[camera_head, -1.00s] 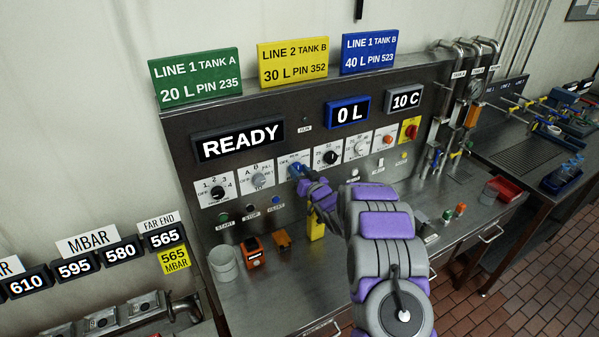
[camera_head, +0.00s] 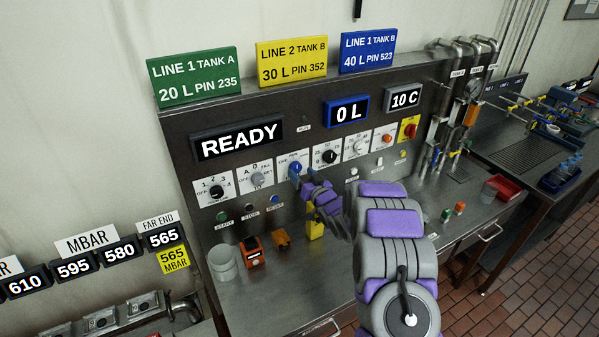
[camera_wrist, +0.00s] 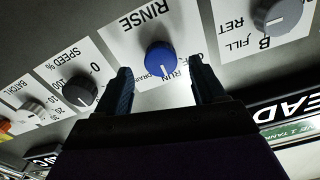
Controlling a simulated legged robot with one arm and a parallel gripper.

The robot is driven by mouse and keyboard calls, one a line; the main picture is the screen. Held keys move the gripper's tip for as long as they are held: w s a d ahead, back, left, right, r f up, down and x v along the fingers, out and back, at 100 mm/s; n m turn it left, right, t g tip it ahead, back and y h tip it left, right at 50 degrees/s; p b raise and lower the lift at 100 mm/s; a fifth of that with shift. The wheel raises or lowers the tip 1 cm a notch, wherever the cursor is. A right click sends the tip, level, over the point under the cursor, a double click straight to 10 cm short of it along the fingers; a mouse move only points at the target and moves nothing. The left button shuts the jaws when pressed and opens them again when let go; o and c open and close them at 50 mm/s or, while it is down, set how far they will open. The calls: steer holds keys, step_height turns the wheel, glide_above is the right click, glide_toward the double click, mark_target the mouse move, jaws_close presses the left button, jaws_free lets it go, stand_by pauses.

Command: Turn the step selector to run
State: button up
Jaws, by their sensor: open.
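The step selector is a blue knob (camera_wrist: 161,58) on a white plate (camera_wrist: 138,27) lettered RINSE, RUN and partly hidden words. The wrist view shows the plate turned over, with the knob's white mark at its lower edge, facing the word RUN. In the head view the blue knob (camera_head: 295,168) is in the middle of the panel's row of selectors. My gripper (camera_wrist: 162,84) is open and empty. Its two dark fingers stand apart, one to each side below the knob in the wrist view, with a gap to it. In the head view my gripper (camera_head: 308,188) is just below right of the knob.
Neighbouring knobs sit close by: a grey fill knob (camera_head: 258,179) and a black speed knob (camera_head: 330,156). The panel displays (camera_head: 238,141) read READY, 0 L and 10 C. Buttons and a yellow item (camera_head: 315,230) are below my gripper. A grey cup (camera_head: 222,263) stands on the bench.

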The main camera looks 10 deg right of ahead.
steer(key=v, duration=1.4)
steer(key=shift+s, duration=0.25)
steer(key=shift+d+r, duration=0.1)
steer(key=shift+d, duration=0.05)
steer(key=shift+b, duration=0.35)
steer(key=s+d+m+g+h+b, duration=0.1)
steer(key=s+d+g+h+b, duration=0.15)
steer(key=s+g+h, duration=0.4)
steer(key=s+d+g+h+b, duration=0.1)
steer(key=s+g+b, duration=0.25)
steer(key=s, duration=0.65)
steer(key=s+a+g+b, duration=0.1)
steer(key=s+a+g, duration=0.2)
steer(key=s, duration=0.8)
steer(key=s+a+g+y+b, duration=0.1)
steer(key=s+a+g, duration=0.2)
steer(key=s, duration=0.7)
steer(key=s+a+g+y+b, duration=0.1)
steer(key=s+a+g, duration=0.2)
steer(key=s, duration=0.8)
steer(key=shift+s+r, duration=0.2)
steer(key=shift+s, duration=0.1)
